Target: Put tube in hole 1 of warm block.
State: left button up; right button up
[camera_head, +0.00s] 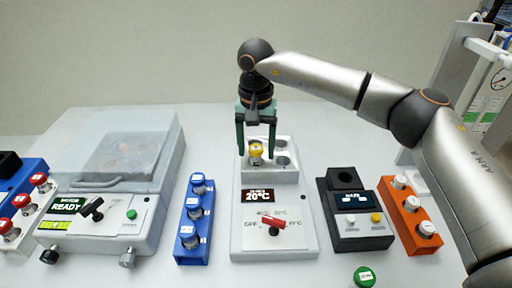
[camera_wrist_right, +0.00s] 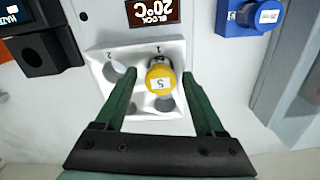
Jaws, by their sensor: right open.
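The tube (camera_head: 256,152) has a yellow cap, marked 5 in the wrist view (camera_wrist_right: 159,80). It stands in the warm block (camera_head: 290,178), at the hole beside the printed 1; its lower part is hidden. The white block also shows in the wrist view (camera_wrist_right: 100,61), where the hole marked 2 and the other holes in sight look empty. My right gripper (camera_head: 257,150) is open, its green fingers on either side of the tube, with gaps to the cap in the wrist view (camera_wrist_right: 161,88). My left gripper is out of view.
The block's display (camera_head: 258,196) reads 20°C above a red switch (camera_head: 272,223). A blue rack (camera_head: 193,255) stands left, a dark device (camera_head: 360,242) and an orange rack (camera_head: 421,247) right. A green-capped tube (camera_head: 364,277) is at the front. A clear-lidded machine (camera_head: 150,215) stands further left.

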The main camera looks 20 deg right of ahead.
notch_tip(320, 180, up, 12)
dwell(0.4)
